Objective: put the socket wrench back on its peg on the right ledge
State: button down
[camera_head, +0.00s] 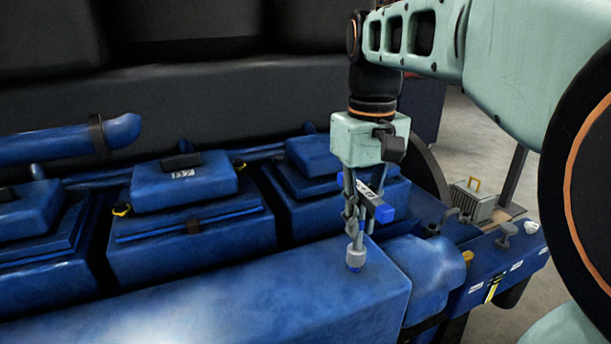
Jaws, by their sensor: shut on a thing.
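My gripper (357,222) points down near the middle of the view, above the long blue engine cover. It is shut on the socket wrench (356,257), whose grey socket end hangs below the fingers. A dark bar with a blue end (384,213) juts out beside the fingers; I cannot tell whether it is the wrench's handle. The fingers hide part of the grip. The right ledge (516,277) is blue, with small white labels on its front. Grey knobbed posts (506,231) stand on it; I cannot tell which one is the wrench's peg.
The blue cover (250,295) fills the front, with raised blocks (185,188) behind it. A rounded blue housing (428,268) lies between cover and ledge. A grey ribbed box (471,202) with a yellow handle stands at the ledge's back. A yellow-black item (493,288) hangs in front.

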aim_at(364, 189)
jog(key=shift+f+b, duration=0.55)
jog(key=shift+f, duration=0.35)
jog(key=c, duration=1.9)
grip_release()
jog(key=shift+o, duration=0.7)
jog(key=o, duration=0.4)
jog(key=shift+o, duration=0.2)
notch_tip(364, 189, up, 9)
jog(key=p, duration=0.8)
